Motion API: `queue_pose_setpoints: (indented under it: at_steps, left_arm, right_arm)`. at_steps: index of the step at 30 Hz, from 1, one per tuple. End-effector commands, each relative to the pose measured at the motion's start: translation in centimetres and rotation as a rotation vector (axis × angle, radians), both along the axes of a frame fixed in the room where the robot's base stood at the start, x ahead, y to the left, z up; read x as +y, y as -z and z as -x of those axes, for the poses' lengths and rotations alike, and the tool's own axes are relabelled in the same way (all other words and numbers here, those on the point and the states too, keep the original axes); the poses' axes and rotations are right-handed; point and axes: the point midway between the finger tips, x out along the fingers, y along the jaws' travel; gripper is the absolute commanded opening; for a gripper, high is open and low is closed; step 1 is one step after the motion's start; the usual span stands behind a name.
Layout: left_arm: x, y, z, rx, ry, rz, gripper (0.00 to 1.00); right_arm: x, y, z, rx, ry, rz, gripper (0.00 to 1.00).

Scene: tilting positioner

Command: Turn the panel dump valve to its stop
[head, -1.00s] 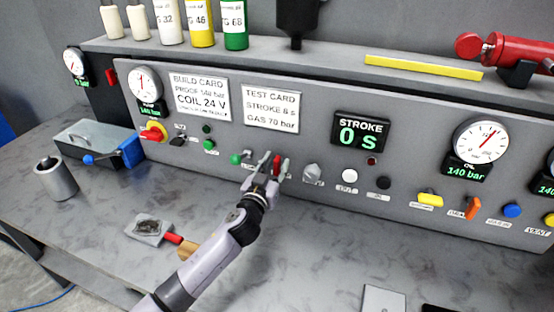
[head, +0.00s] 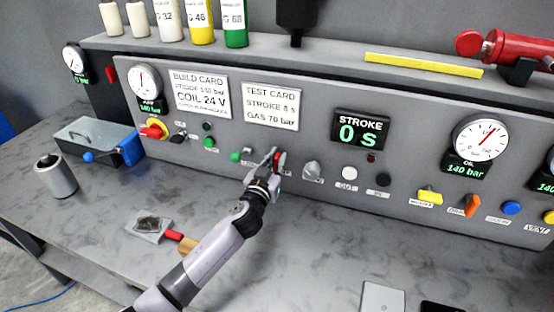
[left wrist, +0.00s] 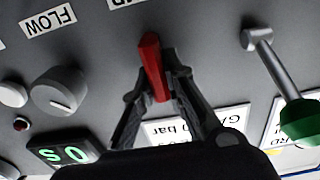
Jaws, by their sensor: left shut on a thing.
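A red valve handle (head: 279,159) sticks out of the grey panel, left of the grey round knob. My left gripper (head: 272,163) is at this handle, its arm coming up from below. In the left wrist view the red handle (left wrist: 153,62) is a flat bar, slightly tilted, and the two fingers of my left gripper (left wrist: 158,75) are shut on it, one on each side. The handle's own label is hidden or cut off, so I cannot read which valve it is. My right gripper is not in view.
A green-ended lever (head: 238,155) is close to the left of my gripper; it also shows in the left wrist view (left wrist: 302,118). The grey knob (head: 312,169) is close to the right. An orange handle (head: 472,206) is farther right.

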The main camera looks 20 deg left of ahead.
Motion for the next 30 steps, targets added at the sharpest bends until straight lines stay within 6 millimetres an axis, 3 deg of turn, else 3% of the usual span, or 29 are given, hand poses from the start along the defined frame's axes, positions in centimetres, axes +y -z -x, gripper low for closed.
queue_pose_setpoints:
  at_steps: [17, 30]
  left_arm:
    - [-0.13, 0.03, 0.02, -0.002, 0.000, -0.067, 0.00]
    - [-0.64, 0.14, 0.03, -0.014, 0.000, -0.420, 0.00]
  right_arm:
    - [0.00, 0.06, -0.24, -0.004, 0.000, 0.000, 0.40]
    - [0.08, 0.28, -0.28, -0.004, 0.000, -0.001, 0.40]
